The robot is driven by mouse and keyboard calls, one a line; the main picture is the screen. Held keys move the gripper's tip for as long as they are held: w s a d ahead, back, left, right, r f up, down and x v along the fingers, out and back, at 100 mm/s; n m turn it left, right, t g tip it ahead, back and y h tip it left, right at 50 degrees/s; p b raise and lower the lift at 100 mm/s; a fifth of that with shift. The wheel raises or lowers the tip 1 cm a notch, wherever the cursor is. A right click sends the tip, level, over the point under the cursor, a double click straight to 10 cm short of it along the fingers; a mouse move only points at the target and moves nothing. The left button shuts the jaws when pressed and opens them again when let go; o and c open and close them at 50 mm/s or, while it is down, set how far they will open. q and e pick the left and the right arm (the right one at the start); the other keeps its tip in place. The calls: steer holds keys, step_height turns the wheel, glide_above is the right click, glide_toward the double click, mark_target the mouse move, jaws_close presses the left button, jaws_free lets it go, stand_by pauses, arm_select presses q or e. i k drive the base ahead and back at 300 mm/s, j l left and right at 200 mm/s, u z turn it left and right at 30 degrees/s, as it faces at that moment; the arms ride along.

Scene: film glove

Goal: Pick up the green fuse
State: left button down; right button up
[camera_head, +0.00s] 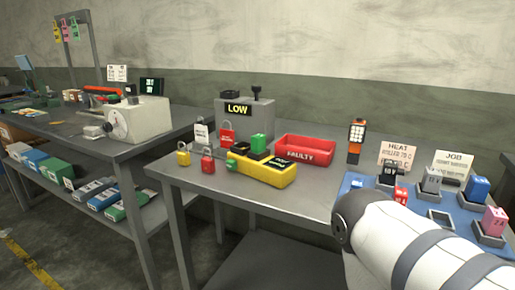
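A small green block (258,142), which looks like the green fuse, stands upright at the back edge of a yellow device (283,176) on the near table. I cannot tell whether it sits in a slot of the device or behind it. Another small green part (231,165) is at the device's left end. Neither gripper is in view. A white and dark arm link of mine comes in from the lower right, over the blue mat, and no fingers show on it.
A red "FAULTY" bin (318,143) is right of the device, and a grey "LOW" box (264,118) is behind it. Red and yellow padlocks (183,157) stand to the left. A blue mat (352,182) with several coloured blocks is at right. The table's front left is clear.

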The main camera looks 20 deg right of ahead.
mark_target(259, 141)
steer(key=i+z, duration=0.3)
steer(key=z, duration=0.2)
steer(key=i+j+z, duration=0.25)
steer(key=z, duration=0.2)
steer(key=i, duration=0.35)
